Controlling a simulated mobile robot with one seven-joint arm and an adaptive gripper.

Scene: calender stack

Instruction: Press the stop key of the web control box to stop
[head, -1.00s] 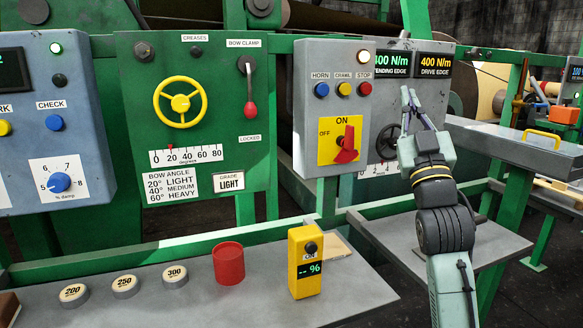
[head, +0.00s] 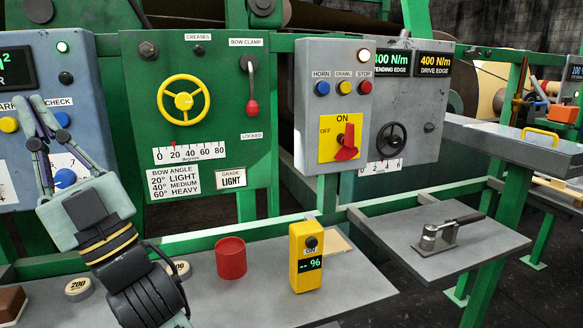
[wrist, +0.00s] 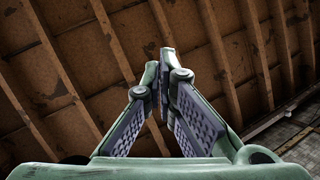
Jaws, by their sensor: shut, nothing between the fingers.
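The grey web control box (head: 312,110) hangs on the green frame right of centre in the head view. Its red stop key (head: 365,88) sits under the STOP label, right of the yellow crawl key (head: 344,88) and blue horn key (head: 322,88). A lamp (head: 364,56) above them glows. A red switch (head: 346,143) on a yellow plate points at ON. My gripper (head: 31,102) is far left of that box, in front of the blue-grey CHECK box, pointing up. In the wrist view my gripper (wrist: 158,65) is shut and empty against a ribbed ceiling.
A green panel (head: 225,100) with a yellow handwheel (head: 183,101) lies between my gripper and the web control box. Below, the grey shelf (head: 350,298) bears a red cup (head: 231,258) and a yellow meter (head: 306,258). A clamp handle (head: 445,232) stands on the right shelf.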

